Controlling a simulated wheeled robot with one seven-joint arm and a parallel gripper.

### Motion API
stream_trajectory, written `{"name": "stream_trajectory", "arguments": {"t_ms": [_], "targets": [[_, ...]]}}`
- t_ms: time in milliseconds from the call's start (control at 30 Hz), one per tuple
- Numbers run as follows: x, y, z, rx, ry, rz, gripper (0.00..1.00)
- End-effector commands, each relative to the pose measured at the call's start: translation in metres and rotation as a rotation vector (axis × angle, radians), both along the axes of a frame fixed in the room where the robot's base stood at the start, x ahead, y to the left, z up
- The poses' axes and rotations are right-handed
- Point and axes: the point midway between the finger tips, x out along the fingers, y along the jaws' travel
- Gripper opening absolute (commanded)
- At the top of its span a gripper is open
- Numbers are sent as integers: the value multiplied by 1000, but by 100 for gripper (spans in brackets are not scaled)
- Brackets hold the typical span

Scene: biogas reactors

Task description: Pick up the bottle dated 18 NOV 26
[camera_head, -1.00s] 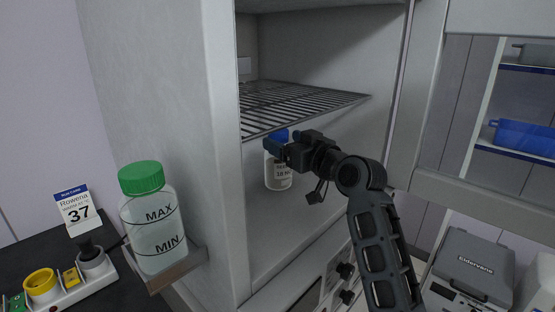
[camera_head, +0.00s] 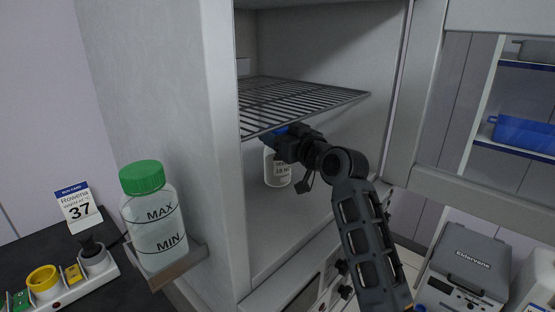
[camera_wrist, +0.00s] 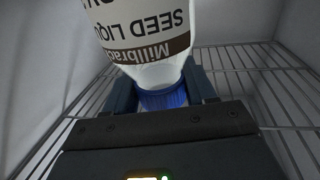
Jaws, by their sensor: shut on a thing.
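The bottle (camera_head: 277,170) is white with a blue cap and a printed label, inside the open cabinet below the wire rack. My gripper (camera_head: 282,137) is shut on the bottle's cap from the front right and covers most of the cap. In the wrist view, the blue cap (camera_wrist: 163,97) sits between the two fingers. The bottle's label (camera_wrist: 145,28) there shows "SEED LIQU" and "Millbrac". The date is not visible in that view.
The wire rack (camera_head: 300,100) is close above my gripper. The cabinet's left wall (camera_head: 190,120) stands beside the bottle.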

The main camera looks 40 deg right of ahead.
Motion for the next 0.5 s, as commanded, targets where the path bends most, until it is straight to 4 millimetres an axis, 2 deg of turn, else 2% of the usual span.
{"name": "stream_trajectory", "arguments": {"t_ms": [67, 333, 500], "targets": [[0, 0, 0, 0, 0, 0, 27], [0, 0, 0, 0, 0, 0, 1], [0, 0, 0, 0, 1, 0, 0]]}}
